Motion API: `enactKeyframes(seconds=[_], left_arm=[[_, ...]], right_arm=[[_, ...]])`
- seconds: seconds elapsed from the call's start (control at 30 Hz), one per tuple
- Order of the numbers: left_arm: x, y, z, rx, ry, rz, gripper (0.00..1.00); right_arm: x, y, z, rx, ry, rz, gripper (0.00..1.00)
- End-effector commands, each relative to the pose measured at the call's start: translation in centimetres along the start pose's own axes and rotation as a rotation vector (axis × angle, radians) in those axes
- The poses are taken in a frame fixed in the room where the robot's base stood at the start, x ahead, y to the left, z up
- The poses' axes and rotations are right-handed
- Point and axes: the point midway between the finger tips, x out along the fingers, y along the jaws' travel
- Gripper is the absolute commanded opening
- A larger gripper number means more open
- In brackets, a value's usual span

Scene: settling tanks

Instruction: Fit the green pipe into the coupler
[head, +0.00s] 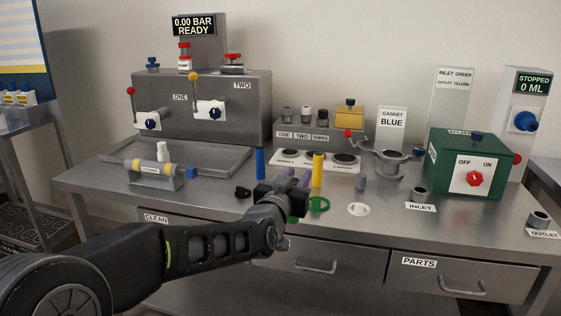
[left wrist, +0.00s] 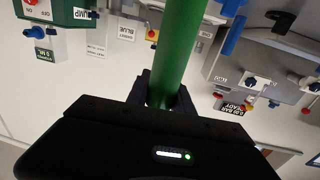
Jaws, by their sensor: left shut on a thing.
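My left gripper (head: 282,188) is over the front middle of the bench. In the left wrist view it is shut on the green pipe (left wrist: 182,45), which runs up out of the jaws. In the head view the gripper hides most of the pipe; a small green part (head: 292,220) shows just below it, probably the pipe's end. A short grey coupler (head: 420,194) stands at the INLET label, right of the gripper and apart from it. A similar coupler (head: 539,219) stands at the OUTLET label. My right gripper is not in view.
A yellow pipe (head: 318,170) and a blue pipe (head: 260,162) stand upright near the gripper. A green box (head: 440,150) with a red knob stands behind the inlet. A sign reads INLET GREEN (head: 455,74).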

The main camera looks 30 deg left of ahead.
Motion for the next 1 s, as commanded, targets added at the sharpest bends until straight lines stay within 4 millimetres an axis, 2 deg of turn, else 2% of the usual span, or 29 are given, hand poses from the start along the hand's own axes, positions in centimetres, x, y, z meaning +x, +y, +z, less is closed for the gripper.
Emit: enactKeyframes(seconds=[0.27, 0.5, 0.6, 0.73, 1.0], left_arm=[[-0.8, 6.3, 5.7, -0.001, -0.004, 0.18, 0.0], [-3.7, 13.8, 12.4, -0.005, -0.006, 0.412, 0.0], [-5.1, 16.0, 14.1, -0.003, -0.002, 0.482, 0.0], [-6.1, 17.3, 15.1, -0.001, 0.001, 0.527, 0.0], [-6.2, 17.5, 15.3, 0.0, 0.003, 0.534, 0.0]], right_arm=[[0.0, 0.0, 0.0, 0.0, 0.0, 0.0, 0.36], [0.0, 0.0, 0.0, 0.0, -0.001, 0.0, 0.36], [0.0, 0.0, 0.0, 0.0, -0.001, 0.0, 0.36], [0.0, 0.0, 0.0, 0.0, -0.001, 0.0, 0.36], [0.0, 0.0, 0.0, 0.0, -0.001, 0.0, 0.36]])
